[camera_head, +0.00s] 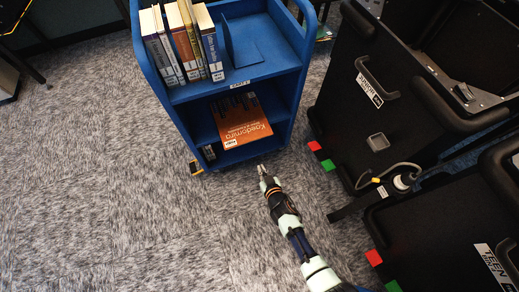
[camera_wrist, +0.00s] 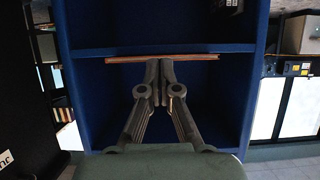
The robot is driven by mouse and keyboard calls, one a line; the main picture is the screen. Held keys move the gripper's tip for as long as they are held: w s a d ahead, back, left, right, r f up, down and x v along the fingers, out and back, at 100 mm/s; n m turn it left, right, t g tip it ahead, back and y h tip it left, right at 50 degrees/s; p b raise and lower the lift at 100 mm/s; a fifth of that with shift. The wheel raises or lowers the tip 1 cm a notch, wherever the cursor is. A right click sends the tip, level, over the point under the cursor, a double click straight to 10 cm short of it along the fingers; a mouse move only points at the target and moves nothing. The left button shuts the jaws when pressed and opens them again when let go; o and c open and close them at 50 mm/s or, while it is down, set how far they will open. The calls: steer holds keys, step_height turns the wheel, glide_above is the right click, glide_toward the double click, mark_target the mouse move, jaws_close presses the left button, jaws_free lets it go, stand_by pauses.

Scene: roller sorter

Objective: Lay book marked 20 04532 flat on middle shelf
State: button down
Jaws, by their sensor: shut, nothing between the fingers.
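An orange book (camera_head: 240,122) lies flat on the shelf below the top one in the blue cart (camera_head: 287,62). In the wrist view a thin book edge (camera_wrist: 200,57) runs across the picture along a blue shelf board (camera_wrist: 110,50). My gripper (camera_head: 264,173) is just in front of the cart, near its lower front. In the wrist view its fingers (camera_wrist: 160,66) are together and empty, with their tips at the book's edge; contact cannot be told.
Several upright books (camera_head: 182,42) and a blue bookend (camera_head: 240,45) stand on the top shelf. A small dark item (camera_head: 209,152) sits low at the cart's left. Black carts (camera_head: 350,110) stand close on the right. The carpet (camera_head: 100,200) on the left is clear.

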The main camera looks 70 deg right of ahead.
steer(key=w+d+b, duration=0.1)
steer(key=w+d, duration=0.5)
steer(key=d, duration=0.1)
steer(key=shift+w+d, duration=0.35)
steer(key=shift+d, duration=0.05)
steer(key=s+a, duration=0.7)
steer(key=a, duration=0.2)
steer(key=shift+s+a+p, duration=0.15)
steer(key=shift+s+p, duration=0.15)
steer(key=shift+s, duration=0.1)
